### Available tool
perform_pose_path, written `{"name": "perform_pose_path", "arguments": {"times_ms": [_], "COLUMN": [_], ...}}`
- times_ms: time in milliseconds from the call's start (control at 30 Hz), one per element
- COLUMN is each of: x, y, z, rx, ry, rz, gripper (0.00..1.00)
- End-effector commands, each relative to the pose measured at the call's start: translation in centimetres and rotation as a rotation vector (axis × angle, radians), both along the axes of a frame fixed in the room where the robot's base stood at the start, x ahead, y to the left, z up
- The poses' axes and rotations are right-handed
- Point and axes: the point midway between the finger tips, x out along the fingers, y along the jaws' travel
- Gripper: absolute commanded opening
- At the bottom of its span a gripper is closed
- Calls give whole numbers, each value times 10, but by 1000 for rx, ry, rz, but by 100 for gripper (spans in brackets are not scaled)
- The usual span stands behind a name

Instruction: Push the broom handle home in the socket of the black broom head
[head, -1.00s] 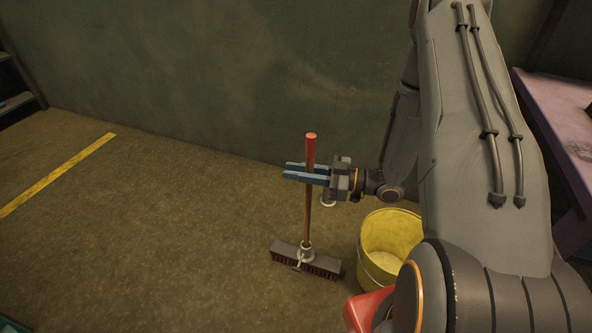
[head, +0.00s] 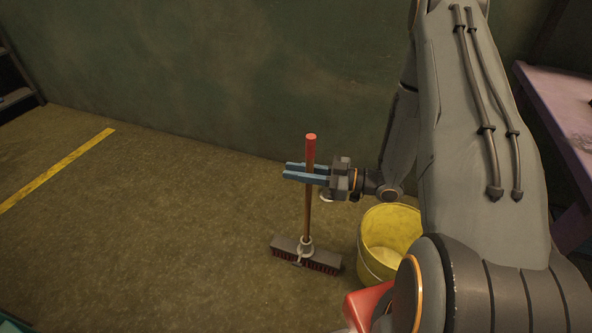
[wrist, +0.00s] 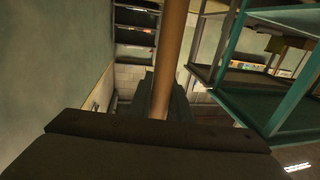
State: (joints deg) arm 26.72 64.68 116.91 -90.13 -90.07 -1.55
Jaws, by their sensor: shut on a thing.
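The broom handle (head: 308,212) is a brown wooden stick with a red top end, standing upright in the head view. My gripper (head: 306,173) is shut on the handle in its upper part, just below the red end. The black broom head (head: 318,258) with reddish bristles rests on the floor. The handle's lower end meets the pale socket (head: 305,246) on top of the broom head; how deep it sits inside is hidden. In the wrist view the handle (wrist: 172,60) runs up between the blurred dark fingers.
A yellow bucket (head: 390,235) stands on the floor right of the broom, close to my arm. A red object (head: 368,303) shows below it. A purple bench (head: 560,115) is at the right. The green wall is behind. Floor to the left is clear, with a yellow line (head: 60,170).

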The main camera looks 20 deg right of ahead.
Motion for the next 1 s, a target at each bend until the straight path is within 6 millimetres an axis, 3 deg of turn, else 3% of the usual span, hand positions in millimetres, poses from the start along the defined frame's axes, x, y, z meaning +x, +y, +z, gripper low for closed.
{"name": "perform_pose_path", "arguments": {"times_ms": [700, 733, 833, 1000], "x": [0, 0, 0, 0], "y": [0, 0, 0, 0], "z": [-16, -16, -16, -16], "rx": [0, 0, 0, 0], "ry": [-1, -1, -1, -1], "rz": [0, 0, 0, 0], "gripper": [0, 21, 38, 39]}}
